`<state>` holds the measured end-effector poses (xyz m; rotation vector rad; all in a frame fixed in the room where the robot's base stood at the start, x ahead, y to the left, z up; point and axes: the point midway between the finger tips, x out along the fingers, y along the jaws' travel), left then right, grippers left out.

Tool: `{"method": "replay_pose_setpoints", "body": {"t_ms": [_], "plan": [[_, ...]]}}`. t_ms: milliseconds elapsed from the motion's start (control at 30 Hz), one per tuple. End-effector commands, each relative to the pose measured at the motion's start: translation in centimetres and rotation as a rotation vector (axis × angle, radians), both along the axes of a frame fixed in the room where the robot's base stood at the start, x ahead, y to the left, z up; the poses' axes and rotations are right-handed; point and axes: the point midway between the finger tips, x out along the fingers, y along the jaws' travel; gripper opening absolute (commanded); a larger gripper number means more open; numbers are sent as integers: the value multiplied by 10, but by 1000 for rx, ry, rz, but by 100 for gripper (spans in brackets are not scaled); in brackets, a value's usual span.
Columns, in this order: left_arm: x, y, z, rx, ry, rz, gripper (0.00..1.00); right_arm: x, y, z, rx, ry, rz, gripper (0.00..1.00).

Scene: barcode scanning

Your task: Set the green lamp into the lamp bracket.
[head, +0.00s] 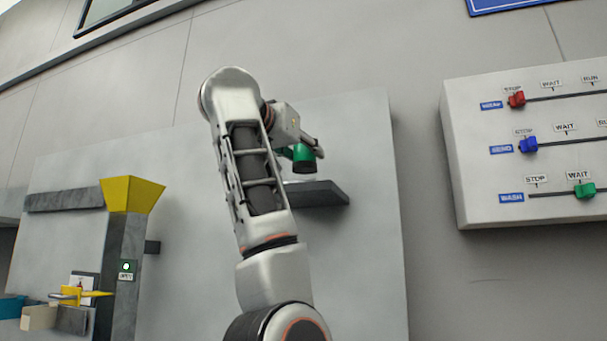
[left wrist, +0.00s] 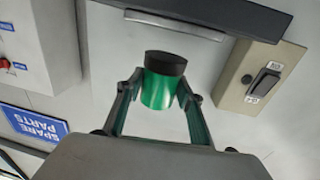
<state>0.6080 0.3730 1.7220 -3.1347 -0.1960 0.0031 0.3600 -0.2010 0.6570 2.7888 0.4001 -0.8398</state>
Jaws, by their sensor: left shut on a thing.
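The green lamp (head: 304,158) is a short green cylinder with a black end. My left gripper (left wrist: 160,88) is shut on the lamp, which also shows in the left wrist view (left wrist: 158,90), its black end pointing away from the gripper. In the head view the lamp hangs in front of the grey wall panel, just above a dark ledge (head: 325,194) that may be the lamp bracket. The ledge is partly hidden behind my arm. It also shows at the top of the left wrist view (left wrist: 250,17), apart from the lamp. My right gripper is not in view.
A switch box (left wrist: 262,82) is beside the ledge in the left wrist view. A slider panel (head: 470,150) with red, blue and green knobs is at the right. A yellow hopper (head: 132,194) on a grey column stands at the left. A blue sign (left wrist: 35,122) reads spare parts.

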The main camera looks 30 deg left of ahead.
Motion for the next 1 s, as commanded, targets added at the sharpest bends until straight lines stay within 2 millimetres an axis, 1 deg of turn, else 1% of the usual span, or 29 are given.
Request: {"method": "replay_pose_setpoints", "body": {"t_ms": [67, 200, 300, 400, 600, 733, 767, 800, 1000], "plan": [[0, 0, -7, -1, -1, -1, 14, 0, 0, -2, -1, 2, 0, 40], [1, 0, -28, -1, 0, -1, 14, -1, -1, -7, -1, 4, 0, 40], [0, 0, -37, -1, -1, 0, 14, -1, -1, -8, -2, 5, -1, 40], [0, 0, -39, 0, 0, 0, 14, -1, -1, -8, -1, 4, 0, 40], [0, 0, -38, 0, -1, 0, 14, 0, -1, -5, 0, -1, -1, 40], [0, 0, -42, 0, -1, -1, 14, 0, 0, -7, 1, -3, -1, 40], [0, 0, -42, 0, 0, -1, 42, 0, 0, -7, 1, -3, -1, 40], [0, 0, -41, 0, 0, -1, 52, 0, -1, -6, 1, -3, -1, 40], [0, 0, -41, 0, -1, 0, 53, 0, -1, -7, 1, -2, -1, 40]]}}
